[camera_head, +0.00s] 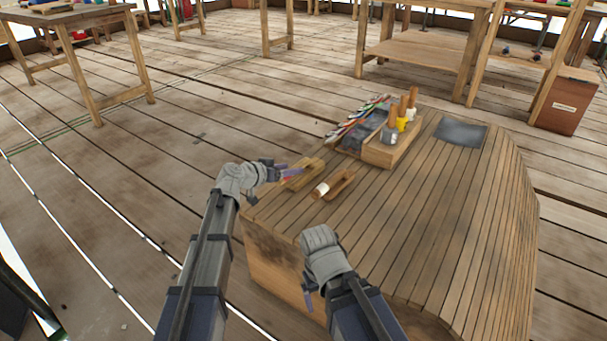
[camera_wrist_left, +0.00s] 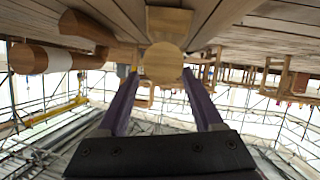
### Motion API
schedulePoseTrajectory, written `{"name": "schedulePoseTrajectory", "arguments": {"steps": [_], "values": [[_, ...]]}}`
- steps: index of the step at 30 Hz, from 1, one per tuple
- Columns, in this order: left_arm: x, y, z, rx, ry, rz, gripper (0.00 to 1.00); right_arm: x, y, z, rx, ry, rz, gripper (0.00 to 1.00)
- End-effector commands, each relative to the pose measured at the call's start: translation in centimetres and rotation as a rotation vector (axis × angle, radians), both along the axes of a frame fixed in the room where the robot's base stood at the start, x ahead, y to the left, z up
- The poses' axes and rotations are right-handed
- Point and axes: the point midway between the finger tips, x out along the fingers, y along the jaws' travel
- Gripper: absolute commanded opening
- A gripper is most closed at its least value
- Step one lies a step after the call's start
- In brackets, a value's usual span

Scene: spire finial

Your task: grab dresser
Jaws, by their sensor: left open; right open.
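A wooden tool (camera_head: 307,175), which looks like the dresser, lies near the left edge of the slatted bench top. In the left wrist view its round pale end (camera_wrist_left: 163,60) sits between the fingertips. My left gripper (camera_head: 290,172) is open at this end; I cannot tell whether either finger touches it. A second wooden tool with a white band (camera_head: 335,185) lies beside it, and also shows in the left wrist view (camera_wrist_left: 30,58). My right gripper (camera_head: 309,290) is open and low by the bench's near side, apart from the tools; its fingers are mostly hidden.
On the slatted bench (camera_head: 430,215) stands a wooden holder (camera_head: 380,155) with several handled items, beside a row of coloured sticks (camera_head: 355,120). A dark plate (camera_head: 461,131) lies at the far right. Other tables (camera_head: 65,20) stand behind; the near bench top is clear.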

Motion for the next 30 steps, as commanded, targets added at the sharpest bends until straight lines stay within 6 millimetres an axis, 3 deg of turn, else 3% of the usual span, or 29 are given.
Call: {"name": "schedulePoseTrajectory", "arguments": {"steps": [9,18,30], "values": [[3.5,-2.3,-1.6,0.000,0.000,-0.002,0.68,0.0,0.0,-1.6,0.000,-0.001,0.000,0.86],[3.7,-2.8,-1.6,0.000,0.000,0.000,0.67,0.0,0.0,-1.6,0.000,-0.001,0.000,0.86],[3.7,-2.7,-1.6,0.000,0.000,0.000,0.22,0.0,0.0,-1.6,0.000,-0.001,0.000,0.86]]}}
